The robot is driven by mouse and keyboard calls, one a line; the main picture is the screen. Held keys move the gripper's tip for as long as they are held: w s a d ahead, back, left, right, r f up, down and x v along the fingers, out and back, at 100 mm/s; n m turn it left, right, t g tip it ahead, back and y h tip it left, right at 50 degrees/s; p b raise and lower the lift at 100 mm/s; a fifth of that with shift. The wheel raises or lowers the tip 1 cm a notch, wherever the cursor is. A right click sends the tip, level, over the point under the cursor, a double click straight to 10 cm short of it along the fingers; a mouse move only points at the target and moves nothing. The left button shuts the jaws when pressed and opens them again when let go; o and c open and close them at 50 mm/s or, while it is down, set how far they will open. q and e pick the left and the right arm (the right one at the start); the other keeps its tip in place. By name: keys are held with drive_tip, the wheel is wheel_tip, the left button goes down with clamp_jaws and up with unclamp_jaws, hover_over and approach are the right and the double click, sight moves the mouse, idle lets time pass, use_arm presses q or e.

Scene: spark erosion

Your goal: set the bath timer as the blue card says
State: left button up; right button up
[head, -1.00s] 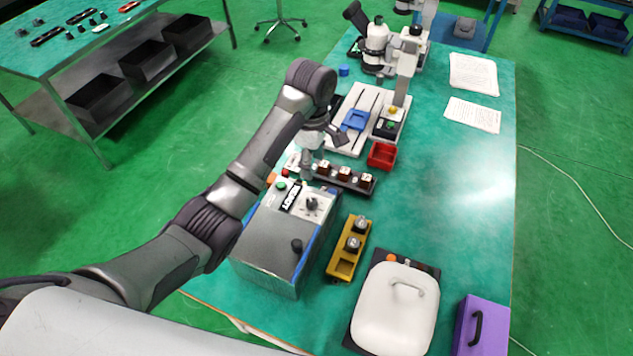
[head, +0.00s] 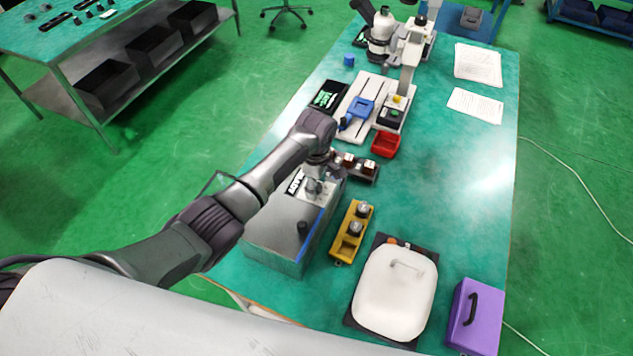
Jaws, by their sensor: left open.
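A grey box-shaped unit (head: 272,232) stands at the near left of the bench, with a pale dial panel and a dark knob (head: 312,186) on top. A black and white label (head: 295,182) lies beside the knob, its text too small to read. My left gripper (head: 316,176) points down just above the knob; it is open, and I cannot tell whether it touches the knob. My arm hides the back left of the unit. A blue strip (head: 308,236) runs along the unit's right edge; I cannot make out a blue card. My right gripper is out of view.
A yellow tray (head: 346,247) with two metal pieces stands right of the unit. A dark holder (head: 367,178) and a red bin (head: 387,144) are behind it. A white-lidded container (head: 393,300) and a purple box (head: 474,316) stand at the front. The bench's right middle is clear.

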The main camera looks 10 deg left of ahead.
use_arm(q)
drive_tip(key=c, duration=0.8)
clamp_jaws()
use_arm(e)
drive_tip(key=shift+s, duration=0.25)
